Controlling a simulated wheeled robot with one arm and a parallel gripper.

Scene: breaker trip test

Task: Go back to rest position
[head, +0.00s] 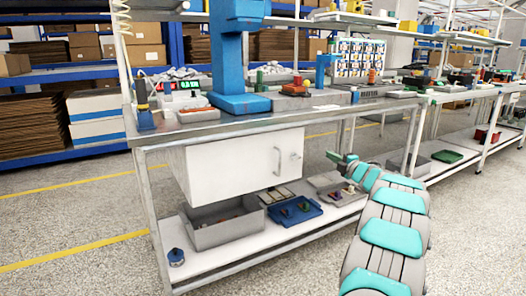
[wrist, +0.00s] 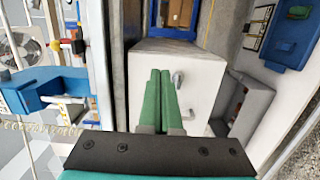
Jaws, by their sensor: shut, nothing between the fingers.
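My gripper (head: 336,157) shows in the head view at the end of my teal and grey arm, in front of the workbench (head: 235,128) and below the level of its top. In the wrist view its two green fingers (wrist: 163,75) lie side by side, shut with nothing between them. Behind the fingers in the wrist view is the white cabinet (wrist: 205,70) with its handle. The cabinet (head: 240,163) hangs under the bench top in the head view, with its door closed. I see no contact between the gripper and the bench.
A blue press-like stand (head: 227,60) and small parts stand on the bench top. A grey bin (head: 222,222) and a blue tray (head: 295,211) lie on the lower shelf. More benches stand at the right. The floor (head: 75,215) at the left is clear.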

